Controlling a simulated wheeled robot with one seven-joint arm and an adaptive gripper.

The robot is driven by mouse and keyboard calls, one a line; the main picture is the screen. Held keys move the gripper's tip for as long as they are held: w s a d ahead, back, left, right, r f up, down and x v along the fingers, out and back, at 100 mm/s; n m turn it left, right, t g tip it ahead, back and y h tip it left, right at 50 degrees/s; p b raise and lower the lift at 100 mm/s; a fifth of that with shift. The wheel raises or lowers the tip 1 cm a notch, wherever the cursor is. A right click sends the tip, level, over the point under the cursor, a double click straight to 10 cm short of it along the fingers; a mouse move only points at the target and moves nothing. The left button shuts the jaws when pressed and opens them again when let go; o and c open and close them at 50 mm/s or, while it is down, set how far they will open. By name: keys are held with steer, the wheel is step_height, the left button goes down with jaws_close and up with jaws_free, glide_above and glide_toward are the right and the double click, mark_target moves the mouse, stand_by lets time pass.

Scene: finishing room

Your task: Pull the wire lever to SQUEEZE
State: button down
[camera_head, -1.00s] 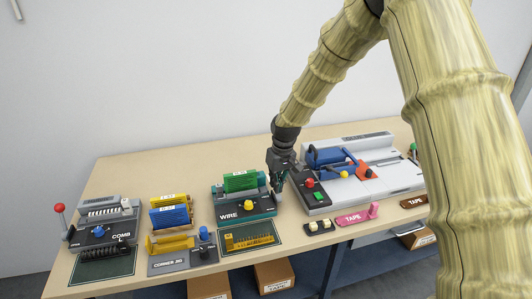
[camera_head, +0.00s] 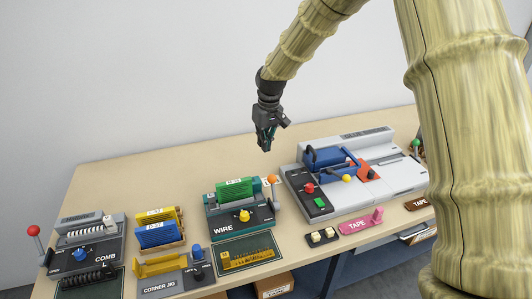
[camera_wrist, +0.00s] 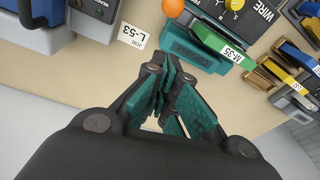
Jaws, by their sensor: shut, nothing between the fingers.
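The teal WIRE machine (camera_head: 240,222) stands in the middle of the bench, with a green piece tagged with a white label (camera_head: 234,188) in its back. Its wire lever (camera_head: 276,193) is at the machine's right side, a grey arm standing roughly upright with an orange ball on top. The orange ball (camera_wrist: 173,7) also shows at the top edge of the wrist view, beside the WIRE machine (camera_wrist: 235,14). I cannot read the SQUEEZE mark. My gripper (camera_head: 266,146) hangs above and behind the lever, apart from it. Its teal fingers (camera_wrist: 168,76) are shut and empty.
A large grey machine (camera_head: 400,181) with a blue clamp stands close to the lever's right. The COMB machine (camera_head: 90,251) with a red-ball lever and the corner jig (camera_head: 172,284) stand to the left. Bench top (camera_head: 130,180) behind the machines is clear.

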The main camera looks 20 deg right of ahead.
step_height(320, 180, down, 11)
steer(key=w+p, duration=0.3)
steer(key=s+p, duration=0.1)
steer(key=s, duration=0.1)
steer(key=s+r+p, duration=0.1)
steer(key=s, duration=0.1)
steer(key=shift+s+d, duration=0.1)
steer(key=shift+s, duration=0.05)
steer(key=shift+r, duration=0.1)
stand_by(0.3)
